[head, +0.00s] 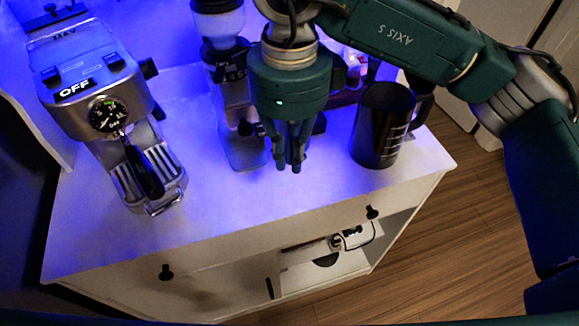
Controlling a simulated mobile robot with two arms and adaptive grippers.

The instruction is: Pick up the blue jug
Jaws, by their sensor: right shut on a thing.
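A dark jug (380,125) with pale measuring marks stands upright on the right of the white cabinet top. It looks almost black here, and no other jug shows. Its handle (424,108) is on its right side. My right gripper (290,163) points down over the cabinet top, to the left of the jug and apart from it. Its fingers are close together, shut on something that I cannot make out. My left gripper is not in view.
An espresso machine (95,85) with an OFF label stands at the left. A grinder (222,75) stands behind my right gripper, partly hidden. The front of the cabinet top (225,215) is clear. An open shelf (325,270) below holds a small item.

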